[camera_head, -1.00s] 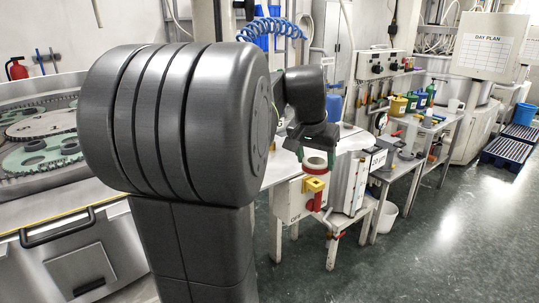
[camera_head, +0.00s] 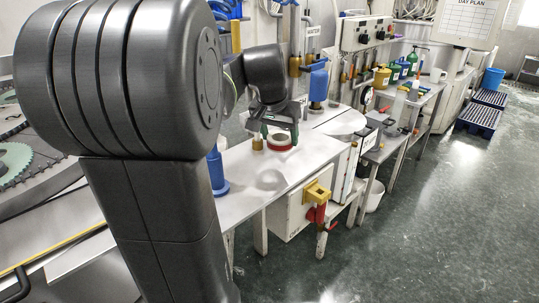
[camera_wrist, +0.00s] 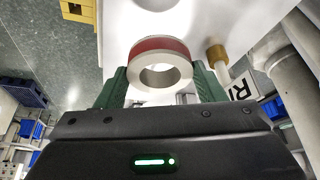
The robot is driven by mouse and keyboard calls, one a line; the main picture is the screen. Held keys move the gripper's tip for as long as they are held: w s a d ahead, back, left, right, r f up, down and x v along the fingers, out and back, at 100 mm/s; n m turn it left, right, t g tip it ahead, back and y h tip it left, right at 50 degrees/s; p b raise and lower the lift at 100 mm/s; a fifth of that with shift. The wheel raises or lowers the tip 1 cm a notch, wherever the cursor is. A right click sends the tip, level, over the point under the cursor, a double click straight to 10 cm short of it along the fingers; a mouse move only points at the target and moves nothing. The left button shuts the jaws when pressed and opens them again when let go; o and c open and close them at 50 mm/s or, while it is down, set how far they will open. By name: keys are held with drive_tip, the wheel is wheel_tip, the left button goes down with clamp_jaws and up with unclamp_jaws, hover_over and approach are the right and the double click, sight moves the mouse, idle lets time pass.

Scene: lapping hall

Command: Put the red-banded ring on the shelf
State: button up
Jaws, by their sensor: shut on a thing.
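The red-banded ring (camera_head: 281,147) is white with a red band around its outside. My gripper (camera_head: 280,136) is shut on it, one green finger on each side. In the wrist view the ring (camera_wrist: 160,46) sits between the green fingers of my gripper (camera_wrist: 162,82), its hole facing the camera. In the head view it shows over the white bench top (camera_head: 238,192); I cannot tell how far above the surface it is. I cannot say for sure which surface is the shelf.
A small brass-coloured fitting (camera_head: 257,144) stands close left of the ring. A yellow-and-red switch (camera_head: 317,197) juts from the bench front. Another bench (camera_head: 388,147) lies to the right. The floor in front is open.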

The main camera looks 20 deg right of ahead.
wheel_tip(320, 180, down, 7)
drive_tip(key=shift+r, duration=0.2)
drive_tip(key=shift+f, duration=0.1)
drive_tip(key=o, duration=1.1)
drive_tip(key=shift+r, duration=0.25)
drive_tip(key=v, duration=1.1)
drive_tip(key=shift+s+a+r, duration=0.15)
drive_tip(key=shift+r, duration=0.15)
